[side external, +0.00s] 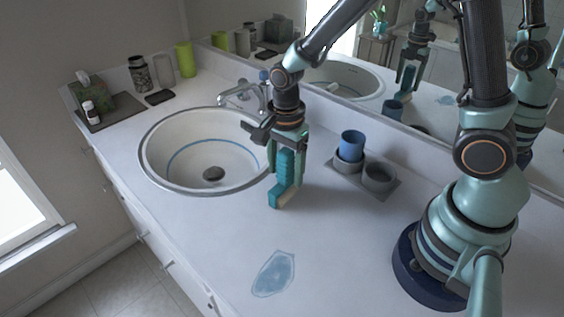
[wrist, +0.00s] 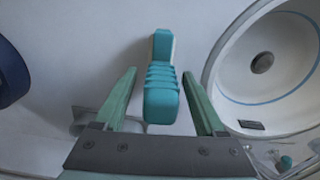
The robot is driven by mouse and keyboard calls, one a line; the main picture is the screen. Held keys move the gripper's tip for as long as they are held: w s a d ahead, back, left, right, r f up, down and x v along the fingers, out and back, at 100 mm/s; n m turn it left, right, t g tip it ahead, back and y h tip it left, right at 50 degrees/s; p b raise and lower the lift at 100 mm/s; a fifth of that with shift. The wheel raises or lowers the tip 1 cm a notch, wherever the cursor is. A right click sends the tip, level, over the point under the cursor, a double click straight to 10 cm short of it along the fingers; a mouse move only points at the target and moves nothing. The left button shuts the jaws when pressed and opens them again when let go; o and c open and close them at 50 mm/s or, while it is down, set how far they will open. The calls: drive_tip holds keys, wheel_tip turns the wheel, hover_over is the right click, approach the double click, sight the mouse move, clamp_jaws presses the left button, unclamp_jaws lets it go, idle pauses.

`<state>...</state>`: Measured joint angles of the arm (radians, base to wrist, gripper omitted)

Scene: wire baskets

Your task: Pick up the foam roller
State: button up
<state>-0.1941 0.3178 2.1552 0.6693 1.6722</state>
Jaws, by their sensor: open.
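A teal ridged block with a pale side, the thing that best fits the foam roller (side external: 284,178), stands on the white counter just right of the sink. It also shows in the wrist view (wrist: 161,95), lengthwise between the fingers. My gripper (side external: 288,160) points down over it, with its fingers on either side. In the wrist view my gripper (wrist: 159,75) is open, with a visible gap between the block and each green finger. Part of the block's upper end is hidden by my gripper in the side view.
The round sink (side external: 163,181) is at left, with a faucet (side external: 240,95) behind it. A blue cup (side external: 351,145) sits in a grey two-ring holder (side external: 379,178) at right. A blue translucent patch (side external: 273,273) lies in front. The counter between is clear; a mirror runs behind.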

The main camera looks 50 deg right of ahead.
clamp_jaws()
idle(1.4)
